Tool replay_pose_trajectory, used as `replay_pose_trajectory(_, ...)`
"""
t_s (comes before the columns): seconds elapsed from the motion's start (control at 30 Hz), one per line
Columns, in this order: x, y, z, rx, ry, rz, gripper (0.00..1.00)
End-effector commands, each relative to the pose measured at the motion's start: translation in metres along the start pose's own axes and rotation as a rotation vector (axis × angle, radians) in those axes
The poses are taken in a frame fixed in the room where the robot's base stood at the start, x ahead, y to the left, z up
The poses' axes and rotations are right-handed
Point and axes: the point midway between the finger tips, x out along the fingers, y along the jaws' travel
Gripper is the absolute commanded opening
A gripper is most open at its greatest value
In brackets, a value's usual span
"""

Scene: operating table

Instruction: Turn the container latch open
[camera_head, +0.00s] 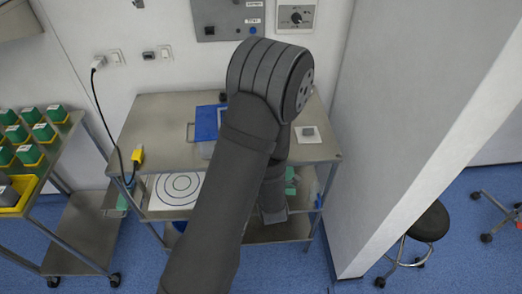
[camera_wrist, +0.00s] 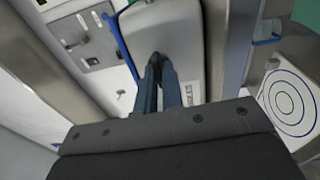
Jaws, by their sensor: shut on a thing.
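In the wrist view my gripper (camera_wrist: 157,62) has its two blue-grey fingers nearly together at the tips. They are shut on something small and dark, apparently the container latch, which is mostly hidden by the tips. Behind the tips is a light grey, rounded surface (camera_wrist: 185,35), apparently the container, with a thin blue edge (camera_wrist: 121,52) to its left. In the head view a container with a blue lid (camera_head: 207,120) stands on the metal table, partly behind my arm. My gripper and the latch are hidden there by my arm.
The metal table (camera_head: 155,120) stands against the wall, with a small switch plate (camera_head: 308,133) at its right. A ringed target sheet (camera_head: 180,188) is below. A green-and-yellow block rack (camera_head: 30,135) stands left.

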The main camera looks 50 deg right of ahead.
Motion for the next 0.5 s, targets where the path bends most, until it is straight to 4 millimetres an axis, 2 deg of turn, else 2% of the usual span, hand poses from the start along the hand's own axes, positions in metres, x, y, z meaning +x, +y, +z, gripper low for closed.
replay_pose_trajectory(0.1, -0.0001, 0.0, -0.0003, 0.0, 0.001, 0.0, 0.0)
replay_pose_trajectory(0.13, -0.0001, 0.0, -0.0003, 0.0, 0.001, 0.0, 0.13)
replay_pose_trajectory(0.2, 0.0, 0.0, -0.0003, 0.0, 0.001, 0.0, 0.27)
replay_pose_trajectory(0.23, 0.0, -0.0001, -0.0002, 0.0, 0.001, 0.0, 0.29)
replay_pose_trajectory(0.5, -0.0007, -0.0001, 0.0, 0.001, 0.0, 0.0, 0.29)
